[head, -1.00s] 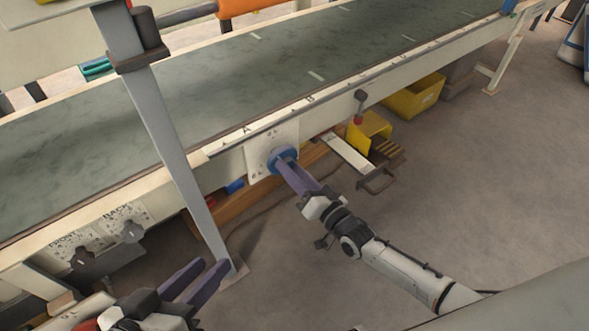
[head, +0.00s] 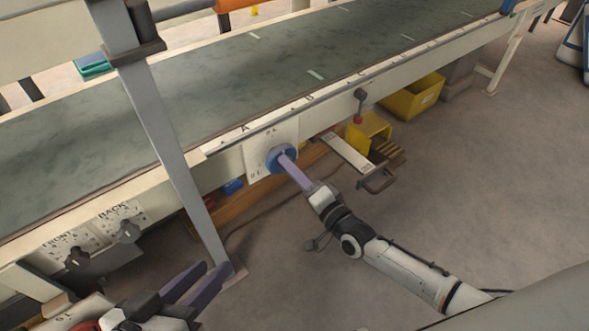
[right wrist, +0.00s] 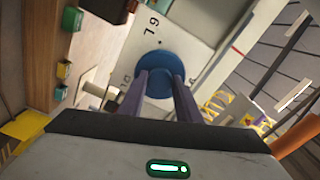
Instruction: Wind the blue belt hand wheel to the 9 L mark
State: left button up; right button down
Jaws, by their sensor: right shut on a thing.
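The blue belt hand wheel (head: 281,158) sits on a pale dial plate (head: 256,152) on the conveyor's side. My right gripper (head: 287,163) is shut on the wheel. In the right wrist view the blue wheel (right wrist: 158,74) lies between the two purple fingers, with printed marks on the plate (right wrist: 140,40) around it. One mark near the wheel looks like a 6 or 9; I cannot tell which mark the wheel points to. My left gripper (head: 200,286) is open and empty at the lower left, away from the wheel.
The conveyor belt (head: 230,95) runs above the wheel. A grey post (head: 170,140) stands to its left. Two black knobs marked FRONT (head: 78,257) and BACK (head: 128,232) sit at the lower left.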

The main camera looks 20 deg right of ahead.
jog(key=c, duration=1.1)
grip_release()
jog(key=shift+w+a+r, duration=0.35)
jog(key=shift+w, duration=0.2)
jog(key=shift+w+a+r, duration=0.3)
jog(key=shift+w+a, duration=0.05)
jog(key=shift+w, duration=0.2)
jog(key=shift+s+d+p, duration=0.2)
jog(key=shift+s+p, duration=0.3)
jog(key=shift+s, duration=0.05)
jog(key=shift+o, duration=0.3)
jog(key=shift+s+f, duration=0.15)
jog(key=shift+f, duration=0.05)
jog(key=p+v, duration=0.3)
jog(key=v, duration=0.4)
jog(key=shift+d, duration=0.15)
jog(key=shift+c, duration=0.2)
